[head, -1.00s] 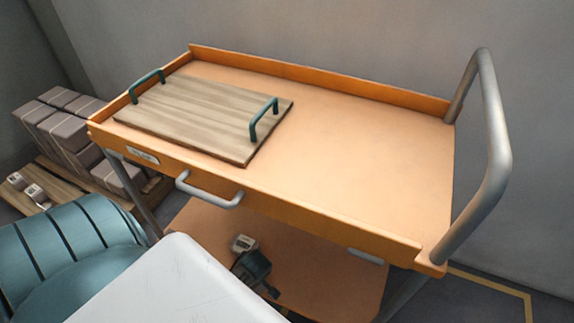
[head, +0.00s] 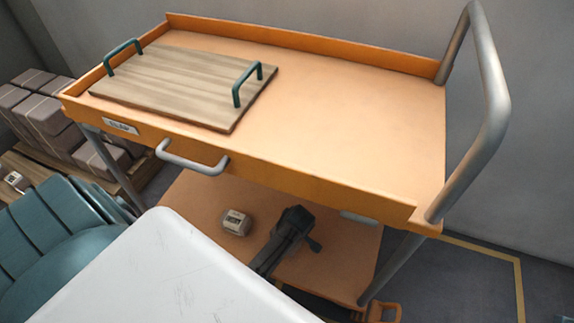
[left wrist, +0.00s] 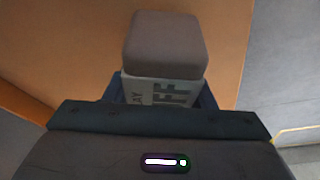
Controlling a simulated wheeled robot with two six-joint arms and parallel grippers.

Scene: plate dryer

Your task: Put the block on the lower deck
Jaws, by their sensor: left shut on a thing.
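In the left wrist view my left gripper (left wrist: 163,92) is shut on a block (left wrist: 166,45) with a brown-grey end and a pale band with dark lettering. In the head view my left gripper (head: 295,218) is dark and sits over the lower deck (head: 330,265), under the front edge of the upper deck; the held block is hidden there. A small beige block (head: 236,222) with a label stands on the lower deck to the left of my gripper, apart from it. Whether the held block touches the deck I cannot tell. My right gripper is not in view.
The upper deck (head: 350,120) of the orange cart carries a wooden board (head: 185,85) with teal handles. A grey handle (head: 190,158) juts from its front. A push bar (head: 490,100) rises at the right. Stacked blocks (head: 40,105) stand on a pallet at the left.

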